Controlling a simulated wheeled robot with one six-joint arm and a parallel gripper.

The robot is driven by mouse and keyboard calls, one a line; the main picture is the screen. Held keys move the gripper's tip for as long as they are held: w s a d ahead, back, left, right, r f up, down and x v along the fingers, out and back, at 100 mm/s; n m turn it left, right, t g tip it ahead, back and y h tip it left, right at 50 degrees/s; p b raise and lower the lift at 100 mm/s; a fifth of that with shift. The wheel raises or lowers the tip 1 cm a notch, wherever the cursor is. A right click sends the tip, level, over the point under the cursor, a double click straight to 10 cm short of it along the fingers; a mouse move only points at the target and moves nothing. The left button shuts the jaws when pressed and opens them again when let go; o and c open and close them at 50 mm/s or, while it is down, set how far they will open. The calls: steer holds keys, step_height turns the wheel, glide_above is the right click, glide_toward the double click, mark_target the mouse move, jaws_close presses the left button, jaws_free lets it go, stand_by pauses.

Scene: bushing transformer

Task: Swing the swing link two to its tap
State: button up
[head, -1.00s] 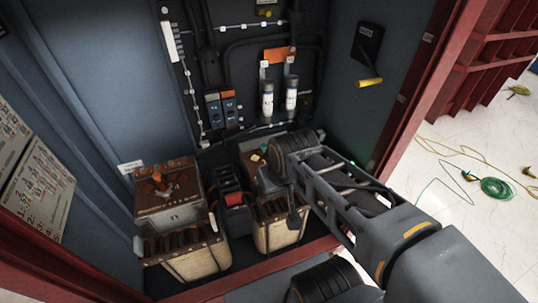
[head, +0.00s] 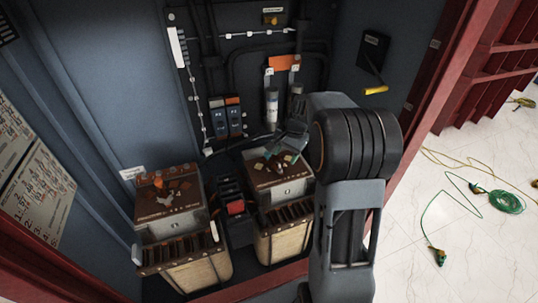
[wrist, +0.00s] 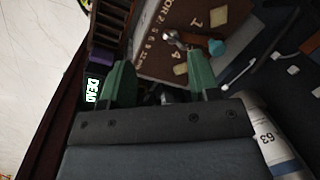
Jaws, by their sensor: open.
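Two brown-topped transformer units stand in the cabinet. The left unit (head: 168,205) carries an orange-and-metal link (head: 168,190) on its top. The right unit (head: 285,190) has several pale tags on its top, beside my gripper (head: 293,143). In the wrist view the brown top board (wrist: 158,52) shows printed numbers and pale tags. A metal swing link with a teal end (wrist: 216,47) lies across it, beyond my fingertips. My gripper (wrist: 157,65) is open, with green fingers apart and nothing visible held between them. I cannot tell which link is number two.
A white cylinder (head: 272,105) stands upright behind the right unit; a second is partly hidden by my arm. A black-and-red block (head: 233,200) sits between the units. The red cabinet frame (head: 420,90) bounds the right side.

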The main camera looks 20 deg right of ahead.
steer(key=w+d+f+m+y, duration=0.1)
steer(key=w+d+f+m, duration=0.1)
steer(key=w+d+m, duration=0.35)
steer(key=m+t+y, duration=0.1)
steer(key=m, duration=0.7)
glide_toward(268, 153)
steer(key=x, duration=0.9)
steer(key=shift+f, duration=0.1)
steer(key=shift+c, duration=0.5)
jaws_close()
